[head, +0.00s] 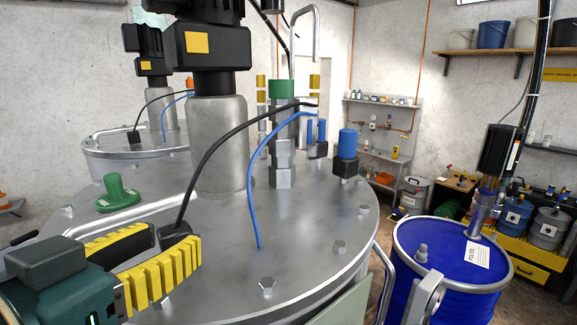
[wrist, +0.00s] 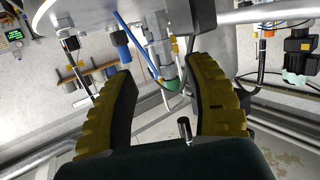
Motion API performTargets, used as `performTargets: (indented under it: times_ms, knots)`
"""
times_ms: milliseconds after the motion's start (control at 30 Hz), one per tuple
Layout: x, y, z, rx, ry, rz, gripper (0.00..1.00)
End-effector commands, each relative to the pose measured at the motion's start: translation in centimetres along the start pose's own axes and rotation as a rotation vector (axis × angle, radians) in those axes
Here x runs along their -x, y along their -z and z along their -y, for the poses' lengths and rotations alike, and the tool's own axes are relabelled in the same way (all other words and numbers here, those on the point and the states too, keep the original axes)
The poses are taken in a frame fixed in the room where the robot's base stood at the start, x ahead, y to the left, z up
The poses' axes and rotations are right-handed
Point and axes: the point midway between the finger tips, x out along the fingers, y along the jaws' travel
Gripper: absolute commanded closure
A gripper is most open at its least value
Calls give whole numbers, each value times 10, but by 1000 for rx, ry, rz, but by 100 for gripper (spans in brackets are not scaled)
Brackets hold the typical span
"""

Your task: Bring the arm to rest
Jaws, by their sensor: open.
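My gripper (head: 172,252) is at the lower left of the head view, over the near edge of a large steel vessel lid (head: 310,225). Its two yellow ribbed fingers stand apart with nothing held between them. In the wrist view the open fingers (wrist: 165,100) frame the scene, with the dark palm at the bottom. One finger overlaps a black cable fitting on the lid in the head view; I cannot tell whether they touch.
The lid carries a motor column (head: 220,140), a green knob (head: 117,193), a blue-capped fitting (head: 347,150) and loose cables. A blue drum (head: 445,255) stands at the right. A second vessel (head: 110,140) is behind. Shelves (head: 385,125) line the back wall.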

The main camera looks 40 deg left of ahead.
Motion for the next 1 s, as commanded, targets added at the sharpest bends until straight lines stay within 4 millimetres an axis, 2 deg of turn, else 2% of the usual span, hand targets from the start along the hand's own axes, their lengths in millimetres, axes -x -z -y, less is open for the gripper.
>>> performTargets:
  times_ms: [33,67,167,267,300,400,500,600,667,1000]
  knots:
    - [-15,-2,-24,-3,-31,-29,48]
    - [-23,-3,-37,-4,-43,-49,48]
    - [-46,-7,-93,-6,-96,-128,48]
    - [-57,-14,-168,-8,-162,-227,48]
    - [-56,-18,-199,-7,-190,-269,48]
    - [-35,-28,-272,-6,-258,-376,48]
    - [-4,-36,-324,-3,-313,-466,48]
    - [22,-40,-352,0,-346,-527,48]
    - [30,-42,-359,0,-354,-547,48]
    - [34,-42,-362,1,-357,-557,48]
